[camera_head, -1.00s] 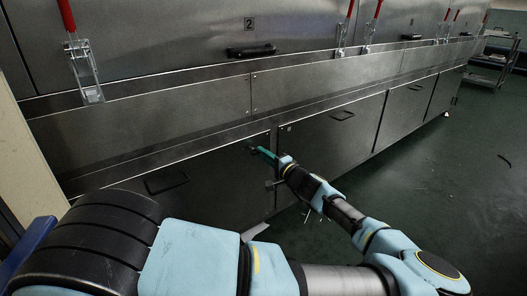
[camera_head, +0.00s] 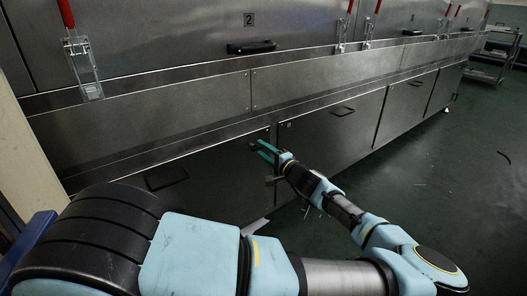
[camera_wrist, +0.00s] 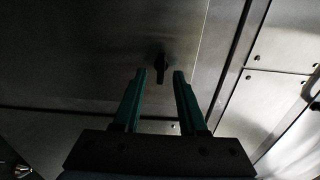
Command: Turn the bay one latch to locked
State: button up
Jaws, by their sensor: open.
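A small dark latch (camera_wrist: 161,65) shows on a grey metal door panel in the wrist view, upright in that picture. It lies between the tips of my gripper (camera_wrist: 160,73), whose two green fingers are open on either side of it. I cannot tell whether either finger touches it. In the head view my gripper (camera_head: 262,147) is at the lower door's upper right corner, and the latch is a small dark spot (camera_head: 252,147) by the fingertips. Its locked or unlocked marking cannot be read.
Lower doors with dark pull handles (camera_head: 166,177) run along the dryer. Above them are a ledge, red-handled clamps (camera_head: 83,70) and a panel marked 2 (camera_head: 249,21). A metal cart (camera_head: 493,62) stands at the far right. The green floor (camera_head: 450,160) at right is mostly clear.

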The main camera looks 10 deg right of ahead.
jog(key=p+v, duration=0.1)
jog(key=v, duration=0.9)
jog(key=shift+s+d, duration=0.2)
jog(key=shift+s, duration=0.15)
